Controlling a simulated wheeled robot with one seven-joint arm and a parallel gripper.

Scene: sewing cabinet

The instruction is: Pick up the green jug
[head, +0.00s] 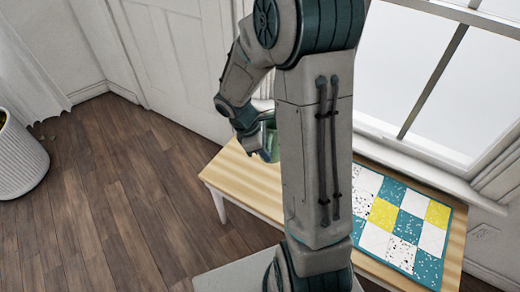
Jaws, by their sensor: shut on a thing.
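The green jug (270,134) shows in the head view as a small green, glassy piece above the far left part of the wooden table (240,185). My gripper (254,143) points down at it and is shut on it. My own upright arm link hides the right side of the jug. The fingertips are small and dark here, so the exact grip on the jug is hard to see. I cannot tell whether the jug's base touches the table.
A quilted mat (405,222) in teal, white and yellow lies on the table's right part. A window (440,85) is behind it. A white ribbed basket (18,158) stands at the far left. The wooden floor between is clear.

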